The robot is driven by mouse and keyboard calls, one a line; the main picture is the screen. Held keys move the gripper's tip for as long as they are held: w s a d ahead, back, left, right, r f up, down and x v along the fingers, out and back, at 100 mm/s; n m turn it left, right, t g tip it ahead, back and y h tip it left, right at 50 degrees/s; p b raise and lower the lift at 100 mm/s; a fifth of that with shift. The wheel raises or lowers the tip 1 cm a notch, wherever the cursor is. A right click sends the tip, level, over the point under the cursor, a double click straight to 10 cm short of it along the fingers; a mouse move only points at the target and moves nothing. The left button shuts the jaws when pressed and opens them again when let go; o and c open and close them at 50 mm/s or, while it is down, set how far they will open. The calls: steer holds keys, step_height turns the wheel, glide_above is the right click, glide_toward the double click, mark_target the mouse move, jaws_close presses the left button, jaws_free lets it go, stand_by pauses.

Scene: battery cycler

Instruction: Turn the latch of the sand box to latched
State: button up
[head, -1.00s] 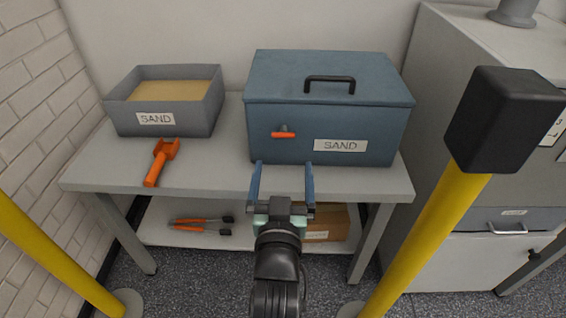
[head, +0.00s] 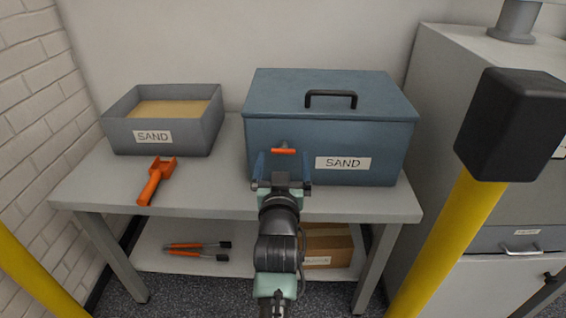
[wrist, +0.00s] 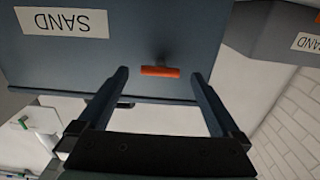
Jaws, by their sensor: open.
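The blue sand box (head: 290,170) stands on the grey table with its lid down, a black handle on top and a SAND label on its front. Its latch (head: 284,151) is a small orange bar on the front, lying horizontal, left of the label. In the wrist view, which is upside down, the latch (wrist: 160,71) sits between the tips of my gripper. My gripper (head: 282,160) is open and empty, pointing at the box front, its fingers on either side of the latch. I cannot tell whether the fingertips touch the box.
An open grey tray of sand (head: 205,133) and an orange scoop (head: 155,182) are on the table's left. Orange-handled tongs (head: 195,247) and a cardboard box (head: 330,240) lie on the lower shelf. Yellow posts (head: 440,245) flank the table; a grey cabinet (head: 440,80) stands right.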

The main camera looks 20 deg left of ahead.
steer(key=shift+w+a, duration=0.2)
steer(key=shift+w, duration=0.45)
steer(key=shift+c, duration=0.2)
steer(key=c, duration=1.2)
